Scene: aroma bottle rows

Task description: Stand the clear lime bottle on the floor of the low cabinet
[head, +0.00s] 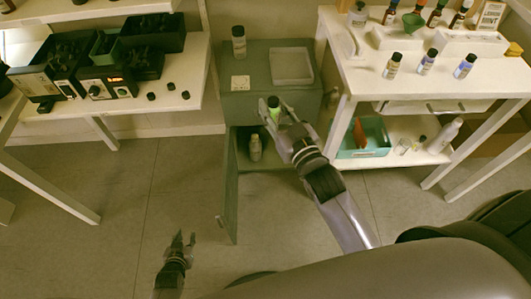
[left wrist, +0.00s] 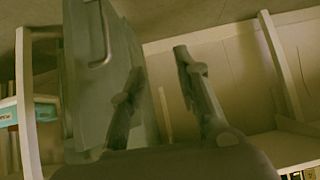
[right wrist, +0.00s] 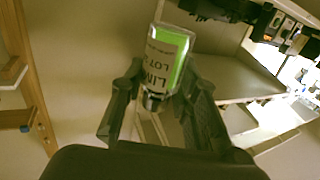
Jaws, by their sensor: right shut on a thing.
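My right gripper (head: 283,113) is shut on the clear lime bottle (head: 273,103) in front of the low cabinet (head: 240,105), near its top front edge. In the right wrist view the bottle (right wrist: 165,58) has green contents and a pale label with "LI" and "LOT" readable; it sits between the fingertips (right wrist: 160,90). The cabinet door (head: 229,185) stands open toward me. The cabinet floor (head: 283,160) shows partly; my right arm hides its right part. My left gripper (head: 185,239) is low over the room floor, left of the door, open and empty, its fingers (left wrist: 150,80) apart.
A pale bottle (head: 255,147) stands inside the cabinet at the left.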

